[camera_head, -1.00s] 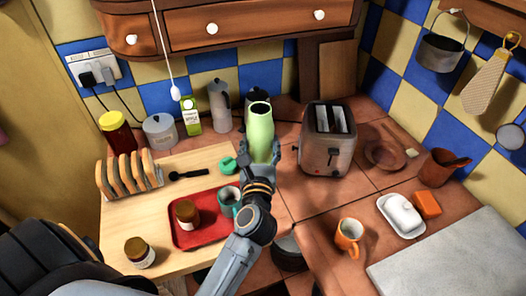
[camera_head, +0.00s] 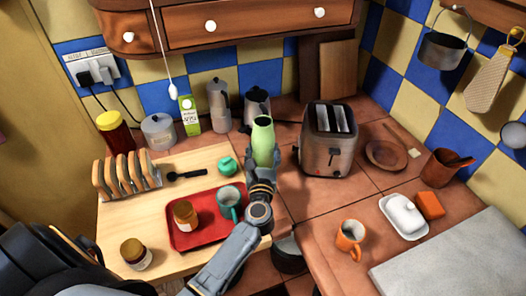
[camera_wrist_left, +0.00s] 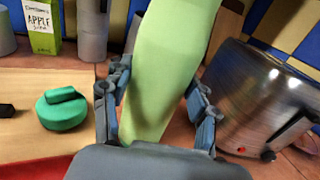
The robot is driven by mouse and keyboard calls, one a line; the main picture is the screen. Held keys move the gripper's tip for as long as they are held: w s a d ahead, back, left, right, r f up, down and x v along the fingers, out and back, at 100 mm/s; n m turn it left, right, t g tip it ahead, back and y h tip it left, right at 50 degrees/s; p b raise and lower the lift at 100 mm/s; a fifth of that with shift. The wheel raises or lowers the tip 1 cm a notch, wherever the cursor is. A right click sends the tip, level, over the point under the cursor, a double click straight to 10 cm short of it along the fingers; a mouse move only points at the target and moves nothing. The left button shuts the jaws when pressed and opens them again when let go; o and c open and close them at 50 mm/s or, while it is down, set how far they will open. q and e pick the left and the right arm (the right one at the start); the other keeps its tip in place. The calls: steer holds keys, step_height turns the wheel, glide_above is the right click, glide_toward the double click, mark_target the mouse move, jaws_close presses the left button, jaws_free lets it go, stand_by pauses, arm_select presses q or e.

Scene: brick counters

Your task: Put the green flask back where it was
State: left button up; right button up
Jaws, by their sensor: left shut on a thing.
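The green flask (camera_head: 263,140) is pale green, open at the top and nearly upright, slightly tilted. My left gripper (camera_head: 263,163) is shut on its lower part, between the wooden board and the toaster. In the left wrist view the flask (camera_wrist_left: 165,65) stands between the two fingers of the gripper (camera_wrist_left: 155,110), its top out of frame. The flask's base is largely hidden, so I cannot tell if it touches the counter. A green round lid (camera_head: 227,166) lies on the board near the red tray, and also shows in the left wrist view (camera_wrist_left: 62,112). My right gripper is not in view.
The toaster (camera_head: 328,150) stands just right of the flask. The red tray (camera_head: 190,241) on the wooden board (camera_head: 120,215) holds a teal mug (camera_head: 229,200) and a jar. Tiled counter right of the board is partly free.

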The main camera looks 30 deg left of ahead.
arm_select(q)
steer(key=shift+r, duration=0.1)
steer(key=o, duration=1.2)
steer(key=shift+f, duration=0.3)
steer(key=o, duration=0.4)
steer(key=shift+r, duration=0.1)
